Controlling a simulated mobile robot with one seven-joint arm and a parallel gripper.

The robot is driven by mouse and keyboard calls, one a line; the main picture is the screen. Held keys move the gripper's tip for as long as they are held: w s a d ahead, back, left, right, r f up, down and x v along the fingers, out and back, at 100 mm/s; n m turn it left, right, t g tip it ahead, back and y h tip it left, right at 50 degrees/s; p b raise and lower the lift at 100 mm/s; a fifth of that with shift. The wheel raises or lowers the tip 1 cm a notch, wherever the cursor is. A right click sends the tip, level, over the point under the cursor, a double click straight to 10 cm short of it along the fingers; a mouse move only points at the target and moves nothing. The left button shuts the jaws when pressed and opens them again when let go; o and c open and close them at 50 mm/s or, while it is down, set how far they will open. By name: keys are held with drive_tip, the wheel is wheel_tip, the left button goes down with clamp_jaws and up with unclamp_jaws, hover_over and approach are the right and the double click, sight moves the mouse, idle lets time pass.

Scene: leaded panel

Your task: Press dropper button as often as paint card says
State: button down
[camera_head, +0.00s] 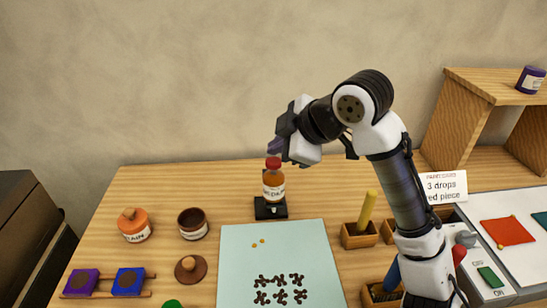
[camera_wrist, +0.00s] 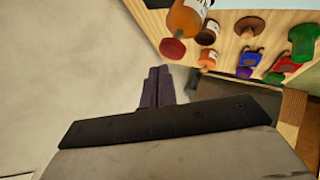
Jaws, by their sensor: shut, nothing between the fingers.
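The dropper is an amber labelled bottle (camera_head: 274,184) with a red button (camera_head: 273,163) on top, upright on a black stand (camera_head: 270,209). My gripper (camera_head: 276,149) has dark purple fingers, shut and empty, just above the red button; I cannot tell whether they touch it. In the wrist view the shut fingers (camera_wrist: 158,84) point toward the red button (camera_wrist: 172,48), with a gap in the picture. The paint card (camera_head: 443,187) at the right reads "3 drops" and "red piece". A red piece (camera_head: 508,231) lies on a white board (camera_head: 525,262).
Wooden holders (camera_head: 358,236) stand right, partly behind my arm. A wooden shelf (camera_head: 455,118) is at the far right.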

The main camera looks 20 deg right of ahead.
sight(278, 163)
drive_tip(key=shift+r, duration=0.1)
wheel_tip(278, 163, up, 5)
drive_tip(key=p, duration=0.4)
idle(2.5)
